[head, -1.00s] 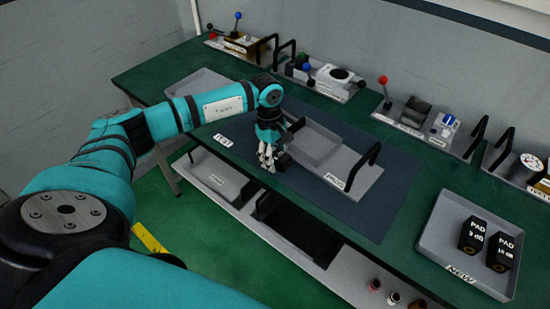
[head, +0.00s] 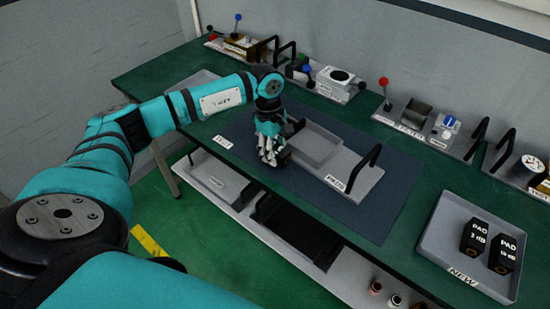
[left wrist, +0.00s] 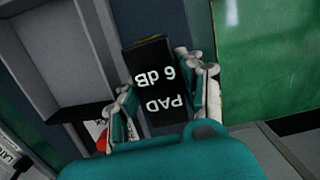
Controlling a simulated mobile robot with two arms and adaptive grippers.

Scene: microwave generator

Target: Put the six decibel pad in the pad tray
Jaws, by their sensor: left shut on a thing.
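The six decibel pad (left wrist: 158,85) is a black block with white "PAD 6 dB" lettering. My left gripper (left wrist: 164,88) is shut on it, with one finger on each side. In the head view the left gripper (head: 270,150) is at the left end of the grey pad tray (head: 370,182), which has a "PADS" label, a shallow recess and black handles. The left wrist view shows the grey tray (left wrist: 75,97) just left of the pad. The pad is mostly hidden by the fingers in the head view, and I cannot tell its exact height. My right gripper is not in view.
A grey "NEW" tray (head: 436,240) at the right holds a 3 dB pad (head: 475,237) and another pad (head: 506,253). A "TEST" label (head: 222,142) lies left of the gripper. Instruments line the back of the bench. The dark mat is bare right of the pad tray.

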